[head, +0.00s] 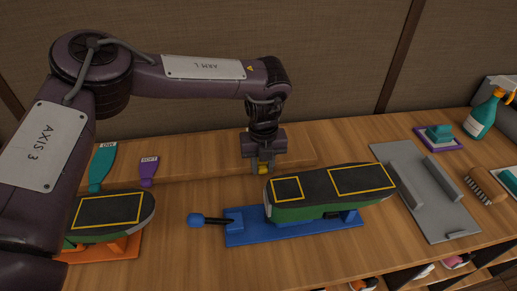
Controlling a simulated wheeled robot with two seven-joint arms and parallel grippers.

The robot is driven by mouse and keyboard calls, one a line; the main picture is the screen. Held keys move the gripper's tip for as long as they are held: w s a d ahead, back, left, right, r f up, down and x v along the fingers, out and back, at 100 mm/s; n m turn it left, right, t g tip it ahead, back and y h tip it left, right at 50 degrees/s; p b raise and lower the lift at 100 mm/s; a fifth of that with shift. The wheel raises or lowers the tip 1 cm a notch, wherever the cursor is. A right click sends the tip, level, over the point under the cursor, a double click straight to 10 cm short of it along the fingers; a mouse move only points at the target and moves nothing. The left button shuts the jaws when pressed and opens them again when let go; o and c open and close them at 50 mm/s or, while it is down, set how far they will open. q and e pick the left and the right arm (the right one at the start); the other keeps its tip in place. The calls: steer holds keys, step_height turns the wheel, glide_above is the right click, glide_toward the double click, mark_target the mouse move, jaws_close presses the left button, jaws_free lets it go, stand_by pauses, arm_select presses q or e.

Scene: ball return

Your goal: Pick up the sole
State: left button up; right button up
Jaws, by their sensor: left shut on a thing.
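A dark sole (315,186) with two yellow outlined rectangles lies face up on a green upturned shoe body (292,214). This shoe is on a blue stand (258,236) with a blue-knobbed lever at its left. My left gripper (263,169) points down at the back left end of the sole, its jaws shut on the sole's edge; the contact is small and partly hidden. A second dark sole (108,210) with a yellow rectangle sits on an orange stand (122,248) at the left, partly behind my arm. My right gripper is not in view.
A teal brush (102,168) and a purple one (148,171) lie at the back left. A grey fixture (430,198), a wooden-handled brush (484,186), a teal block on a purple tray (439,138) and a spray bottle (486,116) stand at the right. Shelves are below the front edge.

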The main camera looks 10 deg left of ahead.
arm_select(q)
steer(key=shift+c, duration=0.6)
steer(key=shift+r, duration=0.1)
